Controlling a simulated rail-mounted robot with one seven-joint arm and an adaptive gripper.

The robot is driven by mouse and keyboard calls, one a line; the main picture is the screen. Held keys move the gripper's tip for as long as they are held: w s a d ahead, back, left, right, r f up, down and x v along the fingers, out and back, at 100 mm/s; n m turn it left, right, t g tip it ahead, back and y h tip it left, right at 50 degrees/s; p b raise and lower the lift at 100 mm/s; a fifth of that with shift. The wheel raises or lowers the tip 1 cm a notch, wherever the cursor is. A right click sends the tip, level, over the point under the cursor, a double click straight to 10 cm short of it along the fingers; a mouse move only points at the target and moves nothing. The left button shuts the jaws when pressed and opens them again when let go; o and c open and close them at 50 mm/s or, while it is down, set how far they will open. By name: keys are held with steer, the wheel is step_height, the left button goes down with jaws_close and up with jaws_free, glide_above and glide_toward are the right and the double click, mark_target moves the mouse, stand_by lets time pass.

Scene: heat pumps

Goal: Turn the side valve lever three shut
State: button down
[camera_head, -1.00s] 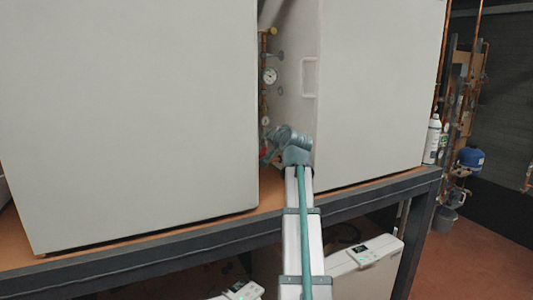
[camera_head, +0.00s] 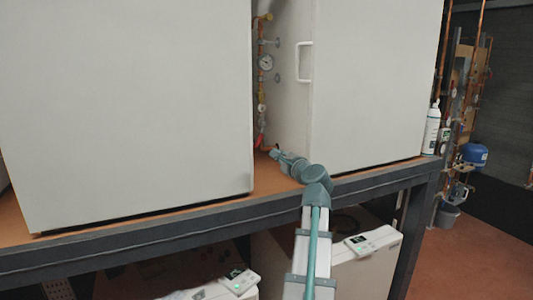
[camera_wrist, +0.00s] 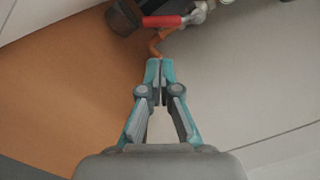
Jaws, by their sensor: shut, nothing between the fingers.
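A red valve lever (camera_head: 259,141) shows low on the copper pipework in the gap between the two large white cabinets. In the wrist view the red lever (camera_wrist: 162,21) lies nearly level near the top, beside a dark round part and a silver fitting. My gripper (camera_head: 275,151) is in the front of the gap, just right of and below the lever. In the wrist view my gripper (camera_wrist: 160,64) has its fingertips together and empty, below the lever and apart from it. No number on the lever can be read.
The left cabinet (camera_head: 125,110) and right cabinet (camera_head: 370,85) stand on a brown shelf and bound the narrow gap. A pressure gauge (camera_head: 265,62) sits above the lever. A white handle (camera_head: 304,61) is on the right cabinet's side. A dark beam (camera_head: 150,247) edges the shelf.

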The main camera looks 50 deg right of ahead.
steer(key=p+x, duration=0.2)
steer(key=x, duration=0.7)
steer(key=shift+s+d+p, duration=0.1)
steer(key=shift+p, duration=0.2)
steer(key=shift+m, duration=0.3)
